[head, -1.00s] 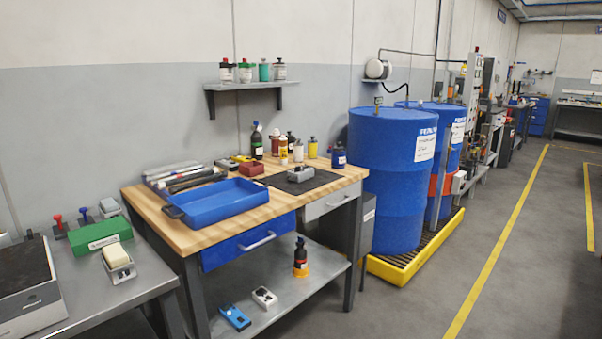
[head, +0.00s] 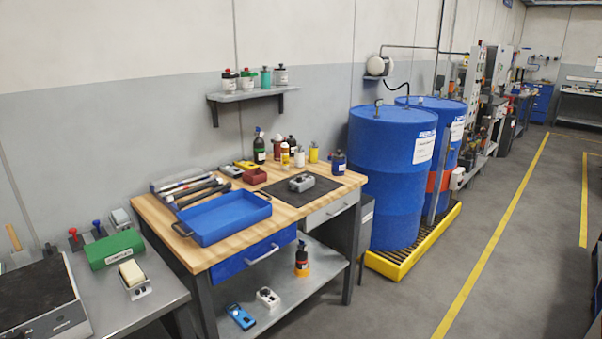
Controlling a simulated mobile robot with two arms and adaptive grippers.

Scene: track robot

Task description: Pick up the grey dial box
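A small grey box (head: 301,182) with a dark round detail on top, which looks like the grey dial box, sits on a black mat (head: 325,187) on the right half of the wooden workbench (head: 284,215). Nothing covers it. A pale grey-white box (head: 267,297) with dark marks lies on the bench's lower shelf, beside a blue device (head: 241,316). Neither of my grippers shows in the head view.
A blue tray (head: 222,219) fills the bench's left front; several bottles stand behind the mat. A grey table (head: 130,305) stands at left. Blue drums (head: 390,170) stand on a yellow-edged pallet (head: 385,268) at right. The floor (head: 400,312) before the bench is clear.

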